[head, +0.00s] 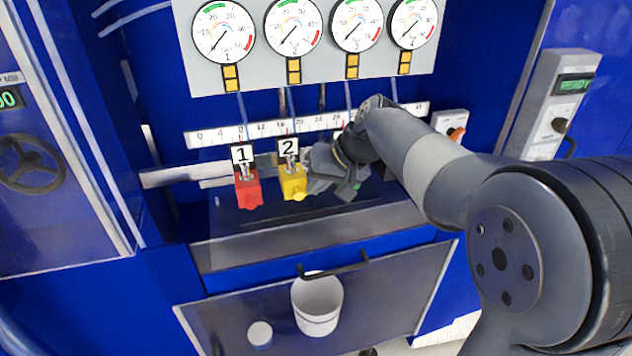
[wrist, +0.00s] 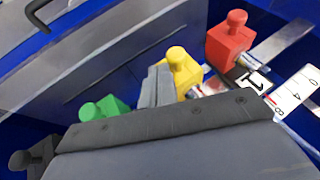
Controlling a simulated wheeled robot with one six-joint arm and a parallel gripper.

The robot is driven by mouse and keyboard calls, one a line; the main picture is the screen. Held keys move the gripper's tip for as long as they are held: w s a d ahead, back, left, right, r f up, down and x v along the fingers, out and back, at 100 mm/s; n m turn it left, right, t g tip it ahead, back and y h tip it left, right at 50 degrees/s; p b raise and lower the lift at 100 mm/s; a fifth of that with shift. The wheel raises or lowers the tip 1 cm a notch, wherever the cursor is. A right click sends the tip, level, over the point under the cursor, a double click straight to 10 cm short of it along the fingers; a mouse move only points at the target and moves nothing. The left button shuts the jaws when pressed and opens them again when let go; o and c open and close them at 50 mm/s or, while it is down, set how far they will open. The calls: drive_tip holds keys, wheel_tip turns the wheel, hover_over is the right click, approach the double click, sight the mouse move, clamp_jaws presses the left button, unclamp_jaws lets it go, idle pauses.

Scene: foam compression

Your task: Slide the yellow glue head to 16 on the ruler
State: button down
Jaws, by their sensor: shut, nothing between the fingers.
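The yellow glue head (head: 293,183), tagged 2, hangs on the rail below the ruler (head: 310,123). Its tag lies just below the ruler between 16 and 20, nearer 16; the slant of the view makes an exact reading uncertain. My gripper (head: 322,182) is shut and empty, close against the right side of the yellow head. In the wrist view the shut fingers (wrist: 157,87) stand beside the yellow head (wrist: 184,72), between it and the green head (wrist: 104,108). I cannot tell whether they touch it.
The red head (head: 248,188), tagged 1, is left of the yellow one, near 8, with a gap between them. A black head (wrist: 33,158) is beyond the green one in the wrist view. Gauges (head: 295,26) hang above; a white bucket (head: 317,304) is below.

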drive_tip(key=shift+a, duration=0.25)
drive_tip(key=shift+s+a, duration=0.2)
drive_tip(key=shift+a, duration=0.3)
